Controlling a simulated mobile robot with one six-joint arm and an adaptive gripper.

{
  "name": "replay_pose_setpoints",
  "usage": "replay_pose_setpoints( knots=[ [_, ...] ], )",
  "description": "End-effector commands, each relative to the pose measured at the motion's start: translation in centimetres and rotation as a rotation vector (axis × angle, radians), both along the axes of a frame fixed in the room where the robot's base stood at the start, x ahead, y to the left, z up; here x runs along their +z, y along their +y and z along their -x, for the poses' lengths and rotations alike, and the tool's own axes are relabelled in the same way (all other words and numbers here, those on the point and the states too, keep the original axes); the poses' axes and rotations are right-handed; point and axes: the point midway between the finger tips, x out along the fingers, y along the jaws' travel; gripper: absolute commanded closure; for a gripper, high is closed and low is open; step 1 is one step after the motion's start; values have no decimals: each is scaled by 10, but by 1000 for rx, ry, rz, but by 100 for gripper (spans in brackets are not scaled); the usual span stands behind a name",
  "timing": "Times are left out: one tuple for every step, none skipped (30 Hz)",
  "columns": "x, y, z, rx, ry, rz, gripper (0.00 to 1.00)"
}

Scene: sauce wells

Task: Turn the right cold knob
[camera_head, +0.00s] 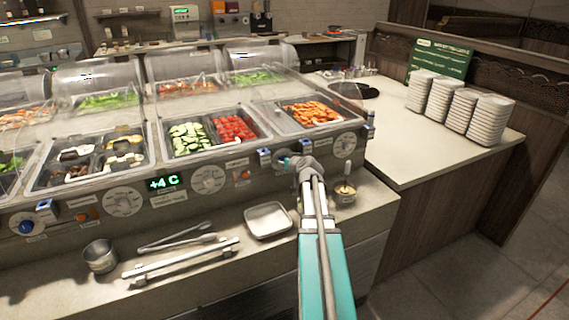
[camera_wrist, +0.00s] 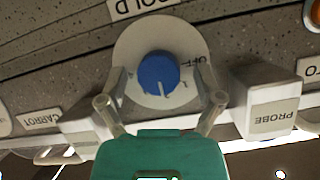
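The right cold knob (camera_wrist: 158,73) is a blue round knob with a white mark, on a pale round plate (camera_wrist: 128,48) lettered OFF. In the head view it is mostly hidden by my gripper (camera_head: 298,166) at the counter's front panel. In the wrist view my gripper (camera_wrist: 161,88) is open, with one finger on each side of the knob. A gap shows between each finger and the knob; whether a finger touches the plate, I cannot tell. Another blue knob (camera_head: 26,227) is at the far left of the panel.
Beside the knob is a PROBE box (camera_wrist: 270,105). The panel also has a dial (camera_head: 345,145) to the right and a +4 C display (camera_head: 164,183). Below lie a white tray (camera_head: 268,220), tongs (camera_head: 178,240) and a small cup (camera_head: 345,192) near my arm.

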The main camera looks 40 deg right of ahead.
Motion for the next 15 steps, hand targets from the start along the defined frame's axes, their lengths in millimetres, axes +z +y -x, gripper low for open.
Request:
replay_pose_setpoints(
  knots=[
    [0, 0, 0, 0, 0, 0, 31],
    [0, 0, 0, 0, 0, 0, 37],
    [0, 0, 0, 0, 0, 0, 44],
    [0, 0, 0, 0, 0, 0, 50],
    [0, 0, 0, 0, 0, 0, 55],
    [0, 0, 0, 0, 0, 0, 63],
    [0, 0, 0, 0, 0, 0, 68],
    [0, 0, 0, 0, 0, 0, 74],
    [0, 0, 0, 0, 0, 0, 81],
    [0, 0, 0, 0, 0, 0, 87],
    [0, 0, 0, 0, 0, 0, 92],
    [0, 5, 2, 0, 0, 0, 95],
    [0, 3, 1, 0, 0, -1, 95],
    [0, 2, 0, 1, 0, -1, 95],
    [0, 2, 0, 1, 0, -4, 95]
  ],
)
